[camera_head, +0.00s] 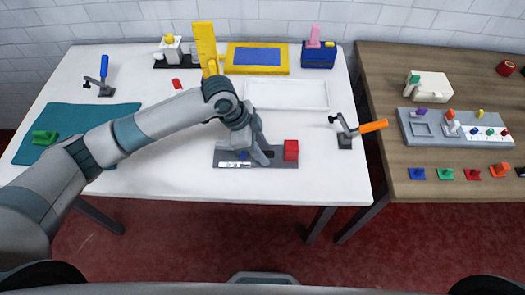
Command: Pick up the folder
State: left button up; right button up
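My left arm reaches in from the left across the white table (330,180). Its gripper (262,158) points down at a low grey plate (222,158) near the table's front middle. The gripper hides part of the plate, and I cannot tell whether its fingers are apart or touch anything. A red block (291,150) stands at the plate's right end, just right of the gripper. My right gripper is not in view.
A white tray (287,107), a yellow-framed blue pad (257,58), a yellow upright (206,45) and a blue box (318,58) stand behind. Toggle clamps with orange (373,126) and blue (104,67) handles flank them. A teal mat (60,117) lies left. A wooden table (380,85) is right.

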pick_arm(q)
grip_shut()
jog(key=shift+r, duration=0.1)
jog(key=shift+w+r, duration=0.1)
jog(key=shift+r, duration=0.3)
jog(key=r+b, duration=0.1)
jog(key=r, duration=0.2)
jog(key=shift+d+r+b, duration=0.15)
jog(key=shift+d+b, duration=0.05)
jog(key=shift+b, duration=0.2)
jog(key=s+d+r+b, duration=0.2)
jog(key=d+r, duration=0.4)
jog(key=d, duration=0.4)
jog(key=shift+s+d+r+b, duration=0.4)
jog(key=shift+s, duration=0.35)
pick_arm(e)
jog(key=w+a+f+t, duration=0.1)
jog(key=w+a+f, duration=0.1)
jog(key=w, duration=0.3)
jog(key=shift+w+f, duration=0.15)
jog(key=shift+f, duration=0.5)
